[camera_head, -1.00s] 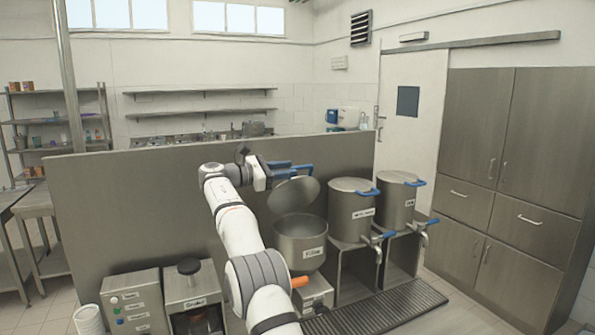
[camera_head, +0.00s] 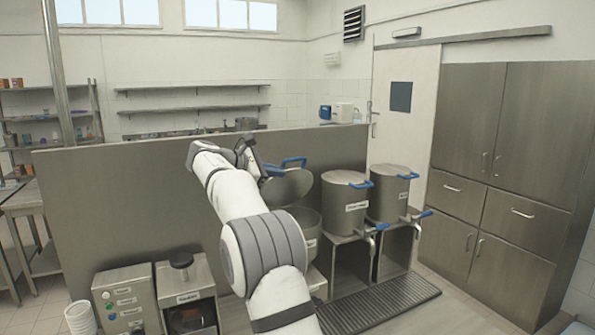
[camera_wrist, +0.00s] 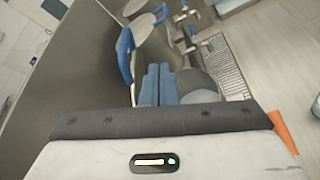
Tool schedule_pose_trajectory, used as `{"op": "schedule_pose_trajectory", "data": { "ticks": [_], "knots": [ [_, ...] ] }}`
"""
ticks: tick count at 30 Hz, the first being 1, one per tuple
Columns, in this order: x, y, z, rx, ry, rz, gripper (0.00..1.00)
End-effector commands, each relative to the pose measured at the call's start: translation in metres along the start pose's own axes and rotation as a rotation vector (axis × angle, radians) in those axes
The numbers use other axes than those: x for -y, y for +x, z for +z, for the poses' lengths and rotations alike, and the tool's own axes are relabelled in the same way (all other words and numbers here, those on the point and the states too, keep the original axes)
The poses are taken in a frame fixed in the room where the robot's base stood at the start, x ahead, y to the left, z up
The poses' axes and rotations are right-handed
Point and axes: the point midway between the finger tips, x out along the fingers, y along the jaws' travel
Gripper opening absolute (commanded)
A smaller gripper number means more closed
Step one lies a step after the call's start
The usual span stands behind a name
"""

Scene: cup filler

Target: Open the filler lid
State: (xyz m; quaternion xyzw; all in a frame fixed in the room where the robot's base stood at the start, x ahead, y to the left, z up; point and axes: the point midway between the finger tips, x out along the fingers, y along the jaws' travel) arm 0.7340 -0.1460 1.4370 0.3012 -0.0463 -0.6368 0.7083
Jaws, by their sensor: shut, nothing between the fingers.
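The filler (camera_head: 308,222) is a grey metal pot on a stand, partly hidden behind my arm. Its round grey lid (camera_head: 289,188) is raised and tilted above the pot. A blue handle (camera_head: 293,162) shows at the lid's top edge; a blue handle also shows in the wrist view (camera_wrist: 126,54). My gripper (camera_head: 273,170) is just left of the lid, with its blue fingers (camera_wrist: 158,84) closed together and empty. The fingers appear beside the handle and not around it; whether they touch the lid is unclear.
Two lidded pots (camera_head: 345,206) (camera_head: 390,194) with blue handles and taps stand on stands to the right. A grey partition (camera_head: 110,210) runs behind. A drip grate (camera_head: 380,305) lies in front. Small machines (camera_head: 130,300) (camera_head: 187,295) stand left of my arm.

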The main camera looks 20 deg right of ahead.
Motion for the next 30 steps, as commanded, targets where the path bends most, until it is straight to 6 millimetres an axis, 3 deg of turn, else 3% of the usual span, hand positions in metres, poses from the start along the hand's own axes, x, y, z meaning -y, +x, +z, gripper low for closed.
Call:
{"op": "schedule_pose_trajectory", "data": {
  "ticks": [8,14,30],
  "knots": [
    [0.084,-0.016,0.002,-0.271,0.219,-0.101,0.00],
    [0.161,-0.035,-0.004,-0.445,0.403,-0.226,0.00],
    [0.400,-0.102,-0.045,-0.742,0.957,-0.735,0.00]
  ]
}}
